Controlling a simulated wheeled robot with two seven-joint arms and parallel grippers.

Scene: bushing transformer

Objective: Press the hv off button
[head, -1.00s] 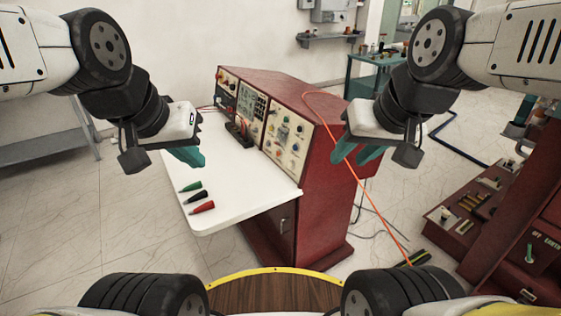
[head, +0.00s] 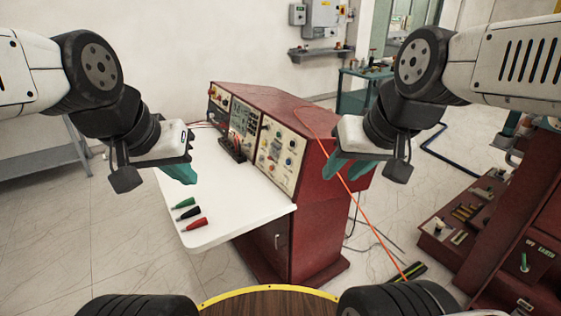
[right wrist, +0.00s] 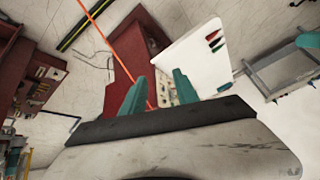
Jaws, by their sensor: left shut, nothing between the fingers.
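The dark red control console (head: 305,215) stands mid-picture in the head view, with a white shelf (head: 235,207) in front. Its sloped face carries cream panels; the nearest panel (head: 277,157) has several coloured buttons and knobs, too small for me to tell which is hv off. My left gripper (head: 181,173) is shut and empty above the shelf's left side, apart from the panel. My right gripper (head: 346,172) is open and empty, in front of the console's right side in the picture. Its two teal fingers show apart in the right wrist view (right wrist: 157,85), with the console (right wrist: 130,50) beyond.
Green, black and red probes (head: 190,214) lie on the shelf. An orange cable (head: 345,185) runs over the console to the floor. Another red machine (head: 475,225) stands at right, and a teal table (head: 358,92) behind. Tiled floor is open at left.

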